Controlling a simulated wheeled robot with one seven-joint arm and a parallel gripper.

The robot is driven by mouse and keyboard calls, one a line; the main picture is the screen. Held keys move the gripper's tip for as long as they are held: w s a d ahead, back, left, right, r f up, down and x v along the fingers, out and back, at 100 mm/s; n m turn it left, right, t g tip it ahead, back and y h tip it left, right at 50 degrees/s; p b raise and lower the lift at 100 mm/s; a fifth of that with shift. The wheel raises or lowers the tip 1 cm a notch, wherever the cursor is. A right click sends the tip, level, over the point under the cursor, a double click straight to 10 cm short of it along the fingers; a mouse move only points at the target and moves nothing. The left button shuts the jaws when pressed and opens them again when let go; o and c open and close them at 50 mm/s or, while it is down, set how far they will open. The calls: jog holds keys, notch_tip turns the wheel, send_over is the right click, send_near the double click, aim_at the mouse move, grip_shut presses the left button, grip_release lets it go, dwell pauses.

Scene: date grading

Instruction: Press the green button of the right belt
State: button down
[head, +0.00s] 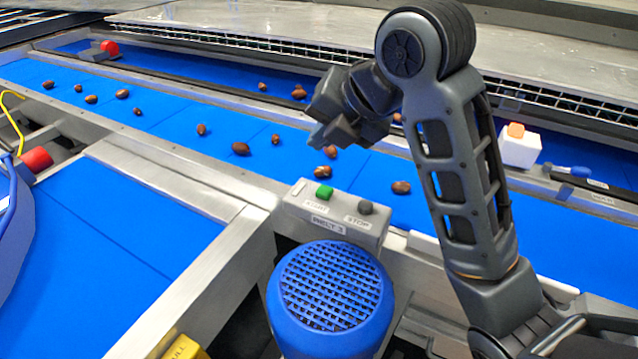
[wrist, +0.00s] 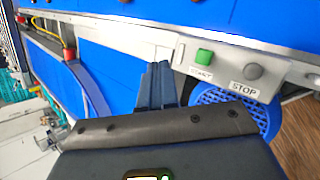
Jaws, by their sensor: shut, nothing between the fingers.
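A grey control box (head: 333,215) stands at the near edge of the long blue belt (head: 170,115). It carries a green button (head: 324,192) labelled START and a grey button (head: 365,207) labelled STOP. In the wrist view the green button (wrist: 203,57) and STOP button (wrist: 253,72) lie to the right of the fingers. My gripper (head: 322,142) is shut and empty, above the belt and above the green button in the head picture. Its closed fingers (wrist: 157,70) show in the wrist view, apart from the button.
A blue motor cover (head: 331,300) with a grille stands just in front of the box. Several brown dates (head: 240,148) lie on the long belt. Another blue belt (head: 90,260) is at left. A white box (head: 520,147) with an orange top stands at right.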

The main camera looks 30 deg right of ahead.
aim_at(327, 190)
jog(key=shift+w+d+r+n+h, duration=0.3)
jog(key=shift+d+r+n, duration=0.35)
jog(key=shift+d+n, duration=0.05)
jog(key=shift+f, duration=0.15)
notch_tip(327, 190, down, 9)
jog(key=b, duration=0.7)
jog(key=shift+r, duration=0.2)
dwell(1.4)
jog(key=shift+f+b, duration=0.4)
jog(key=shift+b, duration=0.05)
